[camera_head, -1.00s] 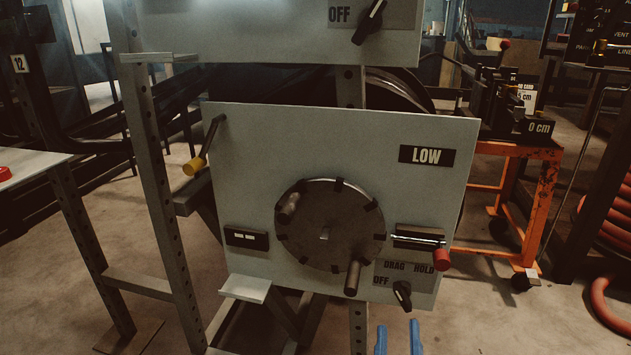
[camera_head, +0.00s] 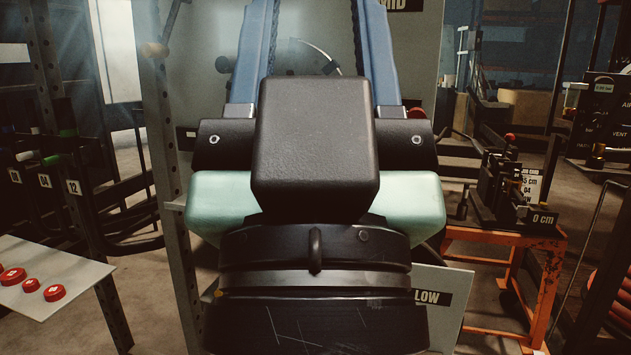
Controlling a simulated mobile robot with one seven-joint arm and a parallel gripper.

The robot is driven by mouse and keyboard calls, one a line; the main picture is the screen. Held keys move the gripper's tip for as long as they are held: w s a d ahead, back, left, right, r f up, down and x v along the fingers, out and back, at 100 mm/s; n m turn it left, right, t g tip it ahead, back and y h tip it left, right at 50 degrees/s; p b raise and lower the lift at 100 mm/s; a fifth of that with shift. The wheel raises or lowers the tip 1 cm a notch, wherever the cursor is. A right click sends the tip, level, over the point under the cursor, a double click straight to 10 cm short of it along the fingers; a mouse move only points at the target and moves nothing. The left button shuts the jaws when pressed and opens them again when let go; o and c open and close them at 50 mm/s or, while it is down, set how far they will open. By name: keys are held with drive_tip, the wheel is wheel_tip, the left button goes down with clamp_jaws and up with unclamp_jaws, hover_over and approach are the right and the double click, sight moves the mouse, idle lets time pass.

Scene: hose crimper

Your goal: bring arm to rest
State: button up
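My gripper (camera_head: 316,30) fills the middle of the head view, close to the camera. Its black and pale green body is seen from behind, and its two blue fingers point up and away. The tops of the fingers run to the upper edge of the picture. I cannot tell how far the fingers are from the panel.
A white table (camera_head: 70,270) with red caps (camera_head: 53,293) stands at the left. A grey upright post (camera_head: 165,200) is left of my gripper. An orange cart (camera_head: 545,290) with black blocks stands at the right. Some floor shows between them.

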wheel_tip(320, 180, up, 33)
drive_tip(key=p, duration=3)
drive_tip(key=shift+p, duration=0.35)
